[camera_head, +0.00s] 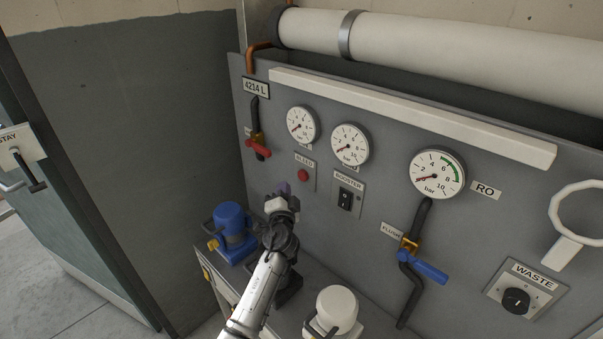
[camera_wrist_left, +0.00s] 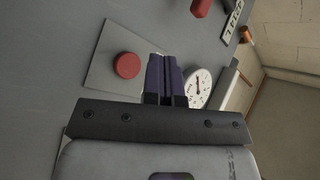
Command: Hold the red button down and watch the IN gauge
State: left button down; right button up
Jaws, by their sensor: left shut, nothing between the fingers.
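The red button (camera_head: 303,175) sits on a small grey plate labelled BLEED on the panel. It also shows uncovered in the left wrist view (camera_wrist_left: 127,65). My left gripper (camera_head: 284,188) is shut and empty, its dark fingers just left of and below the button in the head view, apart from it. The shut fingers (camera_wrist_left: 165,77) are right of the button in the wrist view. Above the button are a left gauge (camera_head: 301,124) and a middle gauge (camera_head: 350,145), both with needles low. Their small labels are unreadable, so I cannot tell which is IN. My right gripper is not in view.
A BOOSTER switch (camera_head: 346,199) is right of the button. A red-handled valve (camera_head: 258,147) is up left. The RO gauge (camera_head: 437,173) and blue-handled valve (camera_head: 422,266) are further right. A blue canister (camera_head: 230,225) and white canister (camera_head: 337,308) stand below, on either side of my arm.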

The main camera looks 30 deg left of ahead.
pick_arm(q)
jog(key=shift+s+a, duration=0.1)
jog(key=shift+s, duration=0.65)
